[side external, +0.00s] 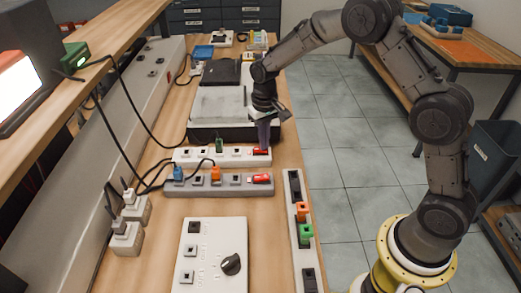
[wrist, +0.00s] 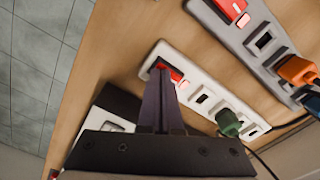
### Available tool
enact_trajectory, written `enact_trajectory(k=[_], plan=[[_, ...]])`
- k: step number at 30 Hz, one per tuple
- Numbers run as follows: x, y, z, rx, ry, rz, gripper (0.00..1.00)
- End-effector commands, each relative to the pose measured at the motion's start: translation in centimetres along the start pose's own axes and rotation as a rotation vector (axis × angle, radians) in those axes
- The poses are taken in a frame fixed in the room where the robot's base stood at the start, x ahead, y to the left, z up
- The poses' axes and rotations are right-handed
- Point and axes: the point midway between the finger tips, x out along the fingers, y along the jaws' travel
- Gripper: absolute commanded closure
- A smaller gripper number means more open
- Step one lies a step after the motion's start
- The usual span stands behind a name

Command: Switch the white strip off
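The white strip (side external: 235,162) lies across the bench. A green plug (side external: 219,145) sits in it and a red rocker switch (side external: 261,151) is at its right end. In the wrist view the white strip (wrist: 205,88) runs diagonally, with the red switch (wrist: 173,74) at its upper left end. My gripper (side external: 263,147) points down at the switch. In the wrist view its fingers (wrist: 160,74) are together, with nothing seen between them. The tips partly cover the switch; I cannot tell whether they touch it.
A grey strip (side external: 240,189) with its own red switch (side external: 260,178) and blue and orange plugs lies close in front. A flat device (side external: 217,104) stands behind. A strip (side external: 293,188) runs along the bench's right edge. A white panel with a knob (side external: 231,264) lies nearer.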

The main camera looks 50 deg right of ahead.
Motion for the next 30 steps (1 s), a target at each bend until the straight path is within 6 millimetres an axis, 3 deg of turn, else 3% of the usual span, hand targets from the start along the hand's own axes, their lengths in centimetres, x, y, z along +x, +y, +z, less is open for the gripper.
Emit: enact_trajectory(k=[10, 30], plan=[[0.1, 0.0, 0.0, 0.0, 0.001, 0.0, 1.0], [-4.8, 0.0, 0.0, 0.0, 0.002, -0.001, 1.0]])
